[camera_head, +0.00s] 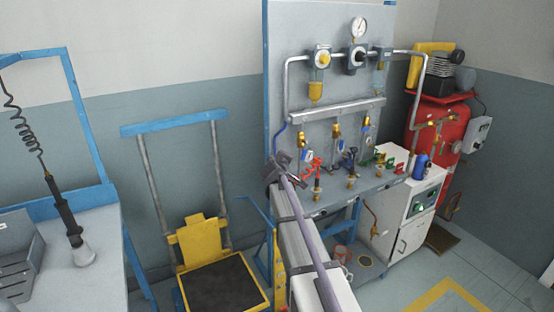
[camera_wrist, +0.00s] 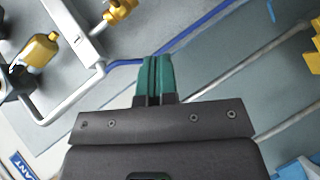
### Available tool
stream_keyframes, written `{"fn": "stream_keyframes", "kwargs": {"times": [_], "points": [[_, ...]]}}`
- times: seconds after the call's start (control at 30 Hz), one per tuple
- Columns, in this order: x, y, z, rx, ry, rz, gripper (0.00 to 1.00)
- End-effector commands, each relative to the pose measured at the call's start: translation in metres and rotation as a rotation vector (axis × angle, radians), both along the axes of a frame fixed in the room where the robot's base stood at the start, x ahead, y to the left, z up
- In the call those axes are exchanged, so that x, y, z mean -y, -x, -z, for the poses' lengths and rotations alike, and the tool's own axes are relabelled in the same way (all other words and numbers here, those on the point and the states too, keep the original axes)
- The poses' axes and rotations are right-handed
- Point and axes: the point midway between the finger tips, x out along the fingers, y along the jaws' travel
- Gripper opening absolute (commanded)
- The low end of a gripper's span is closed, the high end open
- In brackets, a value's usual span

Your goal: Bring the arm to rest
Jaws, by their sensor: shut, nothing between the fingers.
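My gripper shows in the wrist view (camera_wrist: 157,62) as two green fingers pressed together with nothing between them. Behind them is the dark gripper body. The fingers cannot be made out there. In the wrist view grey pipe, a blue hose (camera_wrist: 205,35) and a yellow bowl (camera_wrist: 40,50) lie beyond the fingers. The fingertips overlap the hose in the picture; contact cannot be told.
Several valves and fittings, including a red one (camera_head: 312,164), stand at the panel's foot. A white cabinet (camera_head: 408,240) and a red tank (camera_head: 436,130) are at the right. A yellow-and-black platform (camera_head: 222,286) stands left of my arm. A grey table (camera_head: 85,285) is far left.

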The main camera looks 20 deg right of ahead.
Motion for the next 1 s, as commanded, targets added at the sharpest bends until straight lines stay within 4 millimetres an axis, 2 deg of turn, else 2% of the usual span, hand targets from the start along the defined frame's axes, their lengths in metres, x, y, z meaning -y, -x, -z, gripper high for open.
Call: {"fn": "stream_keyframes", "kwargs": {"times": [0.13, 0.2, 0.27, 0.33, 0.37, 0.4, 0.47, 0.5, 0.6, 0.7, 0.8, 0.9, 1.0], "points": [[0.001, 0.001, 0.001, 0.000, -0.010, 0.011, 0.00], [0.005, 0.011, 0.010, -0.023, -0.068, 0.074, 0.00], [0.004, 0.038, 0.026, -0.064, -0.183, 0.171, 0.00], [-0.013, 0.086, 0.050, -0.134, -0.353, 0.294, 0.00], [-0.027, 0.109, 0.060, -0.171, -0.434, 0.343, 0.00], [-0.049, 0.140, 0.072, -0.230, -0.537, 0.400, 0.00], [-0.086, 0.187, 0.087, -0.328, -0.677, 0.471, 0.00], [-0.113, 0.217, 0.094, -0.398, -0.759, 0.505, 0.00], [-0.172, 0.284, 0.102, -0.568, -0.913, 0.553, 0.00], [-0.216, 0.332, 0.102, -0.693, -0.996, 0.547, 0.00], [-0.241, 0.355, 0.100, -0.737, -1.013, 0.504, 0.00], [-0.250, 0.351, 0.099, -0.746, -1.001, 0.482, 0.00], [-0.250, 0.351, 0.100, -0.745, -1.001, 0.483, 0.00]]}}
